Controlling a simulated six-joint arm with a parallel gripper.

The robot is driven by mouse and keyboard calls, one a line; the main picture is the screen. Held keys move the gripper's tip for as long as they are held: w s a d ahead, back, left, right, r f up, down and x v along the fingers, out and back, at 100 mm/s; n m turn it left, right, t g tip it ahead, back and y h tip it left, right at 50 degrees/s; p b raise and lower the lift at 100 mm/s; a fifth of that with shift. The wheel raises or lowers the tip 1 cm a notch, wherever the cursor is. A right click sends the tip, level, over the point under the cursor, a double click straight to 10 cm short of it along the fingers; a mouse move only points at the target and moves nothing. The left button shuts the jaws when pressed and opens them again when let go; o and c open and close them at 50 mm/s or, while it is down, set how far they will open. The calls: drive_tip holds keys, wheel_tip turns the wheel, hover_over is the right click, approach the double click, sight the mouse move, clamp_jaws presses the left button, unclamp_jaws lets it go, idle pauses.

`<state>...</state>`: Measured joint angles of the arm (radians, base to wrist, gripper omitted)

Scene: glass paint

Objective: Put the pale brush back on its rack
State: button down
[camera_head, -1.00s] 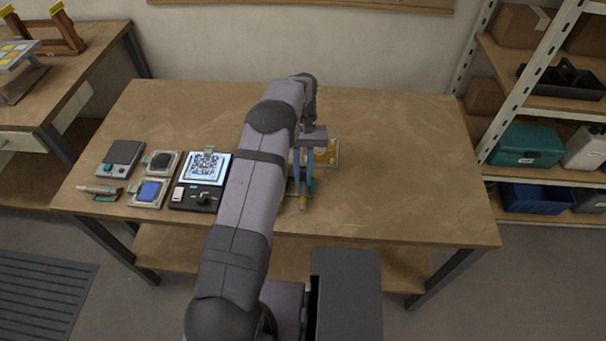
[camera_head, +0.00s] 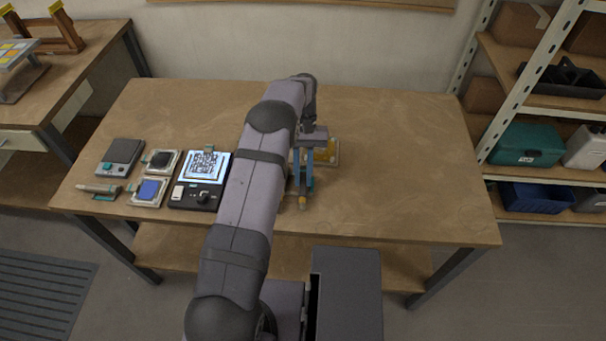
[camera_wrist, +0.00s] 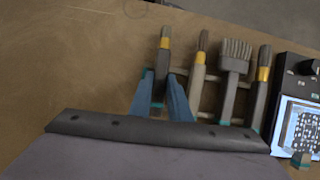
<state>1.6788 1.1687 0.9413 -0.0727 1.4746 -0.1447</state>
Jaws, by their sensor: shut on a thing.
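My gripper (camera_wrist: 161,100) is low at the brush rack (camera_wrist: 209,76), its two blue fingers around a brush (camera_wrist: 164,48). This brush has a brown tip, a yellow band and a greyish handle, partly hidden by the fingers. It lines up with the rack's left end in the wrist view; I cannot tell whether it rests there. A pale-handled brush (camera_wrist: 197,80) lies just right of the fingers, on the rack. In the head view my gripper (camera_head: 303,182) is right of my arm; the arm hides most of the rack.
A wide grey brush (camera_wrist: 235,58) and a yellow-banded dark brush (camera_wrist: 262,75) share the rack. A device with a lit patterned panel (camera_head: 204,165) stands to the left in the head view. The table's right side (camera_head: 410,170) is clear.

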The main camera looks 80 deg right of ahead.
drive_tip(key=shift+f, duration=0.25)
drive_tip(key=c, duration=1.6)
unclamp_jaws()
drive_tip(key=shift+d+r, duration=0.1)
drive_tip(key=b+v, duration=0.2)
drive_tip(key=v, duration=0.2)
drive_tip(key=shift+d+r, duration=0.1)
drive_tip(key=shift+v, duration=1.35)
drive_tip(key=shift+r, duration=0.1)
